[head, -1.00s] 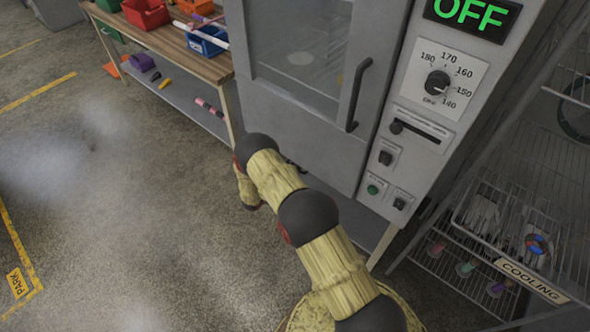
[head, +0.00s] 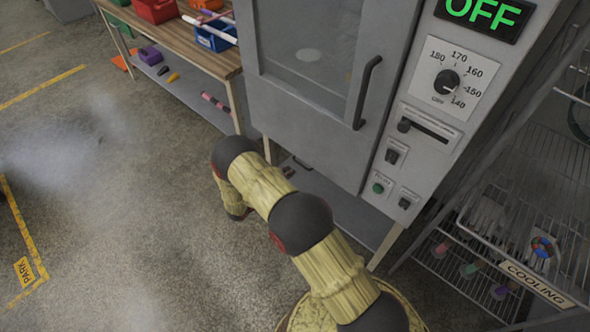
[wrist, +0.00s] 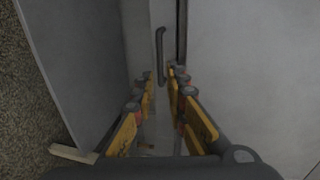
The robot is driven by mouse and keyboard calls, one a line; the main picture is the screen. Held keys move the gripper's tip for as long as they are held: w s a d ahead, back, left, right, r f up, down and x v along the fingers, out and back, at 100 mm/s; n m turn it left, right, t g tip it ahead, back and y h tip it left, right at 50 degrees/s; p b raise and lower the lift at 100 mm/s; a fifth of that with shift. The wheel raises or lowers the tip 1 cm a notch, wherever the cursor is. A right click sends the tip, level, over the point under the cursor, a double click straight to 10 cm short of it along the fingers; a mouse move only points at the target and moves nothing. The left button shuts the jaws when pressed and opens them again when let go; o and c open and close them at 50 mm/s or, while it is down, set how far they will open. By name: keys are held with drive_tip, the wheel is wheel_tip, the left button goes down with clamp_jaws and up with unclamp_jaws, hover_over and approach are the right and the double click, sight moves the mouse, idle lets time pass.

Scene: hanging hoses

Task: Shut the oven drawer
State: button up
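The grey oven (head: 310,125) stands ahead in the head view, with a windowed front and a dark vertical handle (head: 366,92). This front looks closed against the body there. I cannot make out a separate drawer. In the wrist view a dark bar handle (wrist: 160,52) stands on a narrow grey panel, just beyond my fingertips. A dark gap runs to its right. The handle appears beyond the tips, and I cannot tell any contact. In the head view my arm hides most of the gripper.
A wooden bench (head: 190,50) with coloured bins stands left of the oven. A wire cooling rack (head: 520,200) stands close on the right. A large grey panel (wrist: 80,60) fills the wrist view's left. The floor (head: 120,200) at left is open.

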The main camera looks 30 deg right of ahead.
drive_tip(key=shift+v, duration=1.2)
